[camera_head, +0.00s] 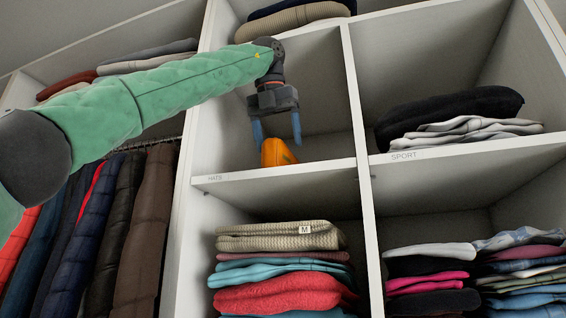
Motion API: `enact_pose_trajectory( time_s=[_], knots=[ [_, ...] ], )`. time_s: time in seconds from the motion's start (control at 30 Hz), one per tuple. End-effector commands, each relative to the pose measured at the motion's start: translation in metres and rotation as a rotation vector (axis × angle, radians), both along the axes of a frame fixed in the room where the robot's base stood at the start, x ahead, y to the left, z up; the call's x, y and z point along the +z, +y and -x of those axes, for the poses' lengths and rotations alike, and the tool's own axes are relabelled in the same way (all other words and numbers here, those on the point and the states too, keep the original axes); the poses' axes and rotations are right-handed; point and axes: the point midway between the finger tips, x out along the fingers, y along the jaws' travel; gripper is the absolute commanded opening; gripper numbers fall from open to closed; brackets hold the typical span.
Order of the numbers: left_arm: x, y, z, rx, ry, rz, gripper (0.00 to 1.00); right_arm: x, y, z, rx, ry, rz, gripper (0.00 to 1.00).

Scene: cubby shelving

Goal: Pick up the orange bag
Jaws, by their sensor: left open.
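The orange bag (276,153) sits in the cubby labelled HATS, in the upper middle of the head view. Its lower part is hidden behind the shelf's front edge. My left gripper (277,130) reaches into this cubby from above, at the end of my green-sleeved left arm. Its two blue fingers are spread apart and point down, one on each side of the bag's upper part. I cannot tell whether they touch the bag. My right gripper is not in view.
White shelf walls and the HATS shelf edge (270,174) border the cubby closely. Folded dark and grey clothes (455,118) lie in the SPORT cubby to the right. Folded clothes (280,265) fill the cubby below. Jackets (100,225) hang at left.

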Motion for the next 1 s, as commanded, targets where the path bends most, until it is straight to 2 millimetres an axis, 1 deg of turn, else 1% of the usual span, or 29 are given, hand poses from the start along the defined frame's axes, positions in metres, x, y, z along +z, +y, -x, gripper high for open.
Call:
enact_pose_trajectory(
  time_s=[0.23,0.27,0.4,0.47,0.6,0.73,0.93,1.0],
  knots=[
    [0.000,-0.003,-0.007,0.001,0.001,0.000,0.73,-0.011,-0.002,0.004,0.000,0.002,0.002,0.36],
    [-0.003,-0.003,-0.009,0.000,0.002,-0.001,0.73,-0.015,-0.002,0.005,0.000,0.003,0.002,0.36],
    [-0.022,-0.005,-0.016,-0.001,0.003,-0.001,0.73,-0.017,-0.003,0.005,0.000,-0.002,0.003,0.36],
    [-0.029,-0.006,-0.018,-0.001,0.002,-0.001,0.73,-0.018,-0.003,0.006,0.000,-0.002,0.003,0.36],
    [-0.042,-0.009,-0.023,-0.001,0.002,-0.001,0.73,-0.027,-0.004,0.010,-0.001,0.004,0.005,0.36],
    [-0.047,-0.010,-0.025,0.000,0.000,0.001,0.73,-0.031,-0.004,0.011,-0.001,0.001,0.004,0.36],
    [-0.047,-0.010,-0.025,0.000,0.000,0.001,0.73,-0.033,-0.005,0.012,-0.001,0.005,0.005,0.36],
    [-0.047,-0.010,-0.025,0.000,0.000,0.000,0.59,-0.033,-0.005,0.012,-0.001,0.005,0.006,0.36]
  ],
)
